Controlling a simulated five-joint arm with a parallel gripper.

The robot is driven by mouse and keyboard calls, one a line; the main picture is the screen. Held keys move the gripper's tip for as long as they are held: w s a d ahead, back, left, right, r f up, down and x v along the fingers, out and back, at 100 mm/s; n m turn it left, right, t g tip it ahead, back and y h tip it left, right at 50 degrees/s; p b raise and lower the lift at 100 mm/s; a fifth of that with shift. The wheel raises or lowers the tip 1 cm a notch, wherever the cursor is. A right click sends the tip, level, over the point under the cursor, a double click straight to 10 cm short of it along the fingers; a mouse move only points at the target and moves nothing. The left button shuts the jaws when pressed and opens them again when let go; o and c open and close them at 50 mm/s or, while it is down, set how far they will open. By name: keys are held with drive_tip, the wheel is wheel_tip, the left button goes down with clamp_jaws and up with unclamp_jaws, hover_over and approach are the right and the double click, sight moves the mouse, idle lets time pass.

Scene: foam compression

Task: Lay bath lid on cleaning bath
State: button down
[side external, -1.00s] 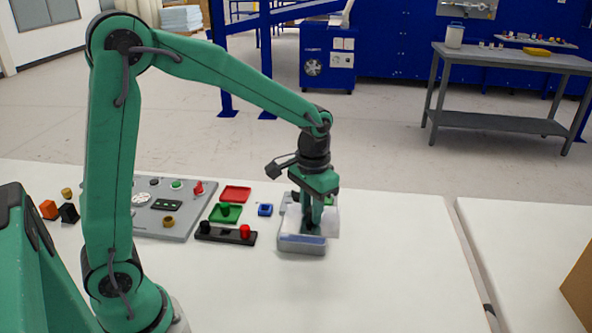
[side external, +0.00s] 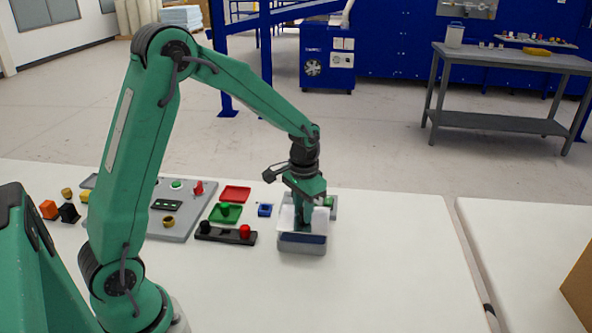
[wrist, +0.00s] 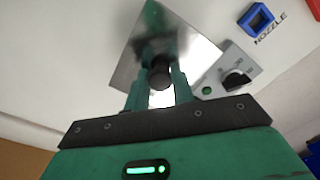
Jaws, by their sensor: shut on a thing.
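The bath lid (wrist: 200,52) is a thin shiny metal plate with a dark round knob (wrist: 160,75). My gripper (wrist: 158,95) is shut on this knob, with a finger on each side. In the side external view my gripper (side external: 302,226) points down over the cleaning bath (side external: 302,246), a grey box with a dark blue band at its front. The lid (side external: 286,217) shows there as a pale plate over the bath, partly hidden by my fingers. I cannot tell whether it touches the rim. The bath's opening is hidden.
A panel (wrist: 238,68) with a green button and black dial sits beside the bath. A blue square holder (side external: 265,210), a red tray (side external: 235,193), a green tray (side external: 225,212) and a black rack (side external: 225,235) stand to the left. The table right of the bath is clear.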

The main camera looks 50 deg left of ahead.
drive_tip(key=shift+f, duration=1.25)
drive_tip(key=shift+f, duration=0.4)
drive_tip(key=c, duration=1.2)
unclamp_jaws()
wheel_tip(320, 180, up, 12)
drive_tip(key=shift+r, duration=0.4)
